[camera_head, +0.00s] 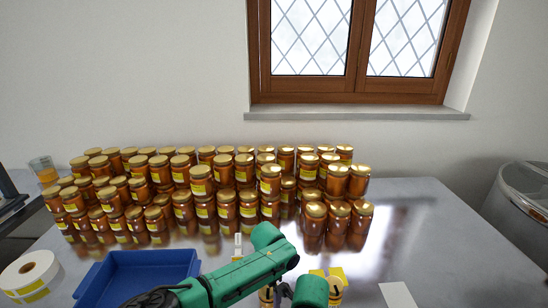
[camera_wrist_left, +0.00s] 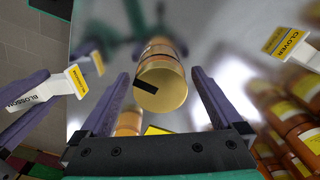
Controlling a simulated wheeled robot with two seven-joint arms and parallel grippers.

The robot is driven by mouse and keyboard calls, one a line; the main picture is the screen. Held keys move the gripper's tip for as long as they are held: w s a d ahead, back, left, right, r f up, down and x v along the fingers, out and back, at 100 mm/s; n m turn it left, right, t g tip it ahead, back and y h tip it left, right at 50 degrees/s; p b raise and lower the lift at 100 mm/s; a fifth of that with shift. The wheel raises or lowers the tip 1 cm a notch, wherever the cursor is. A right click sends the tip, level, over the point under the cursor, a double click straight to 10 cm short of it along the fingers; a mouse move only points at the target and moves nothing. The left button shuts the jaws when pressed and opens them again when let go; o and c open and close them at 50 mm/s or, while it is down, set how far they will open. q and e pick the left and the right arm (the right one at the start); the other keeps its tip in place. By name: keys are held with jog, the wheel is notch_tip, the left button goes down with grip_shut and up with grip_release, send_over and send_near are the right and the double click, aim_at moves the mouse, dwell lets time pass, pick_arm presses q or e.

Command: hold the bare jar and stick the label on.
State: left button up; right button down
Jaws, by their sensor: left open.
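My left gripper (camera_wrist_left: 160,76) is open in the left wrist view, one purple finger on each side of a jar (camera_wrist_left: 165,62) with a gold lid and a dark bar across it. I see no clear contact. A second jar (camera_wrist_left: 130,122) shows partly behind the finger base. In the head view my green left arm reaches over the table's front, where two gold-lidded jars (camera_head: 335,290) (camera_head: 266,296) are partly hidden. Bare-looking jars (camera_head: 315,225) stand at the stack's right end. A label roll (camera_head: 28,272) lies at front left.
Many jars with yellow labels (camera_head: 200,188) are stacked along the back. A blue tray (camera_head: 90,290) is at front left, and a white card (camera_head: 398,294) at front right. The wrist view shows BLOSSOM (camera_wrist_left: 40,92) and CLOVER (camera_wrist_left: 284,42) signs. The table's right side is clear; a bin (camera_head: 520,205) stands beyond.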

pick_arm(q)
notch_tip(320, 180, up, 12)
dwell(0.4)
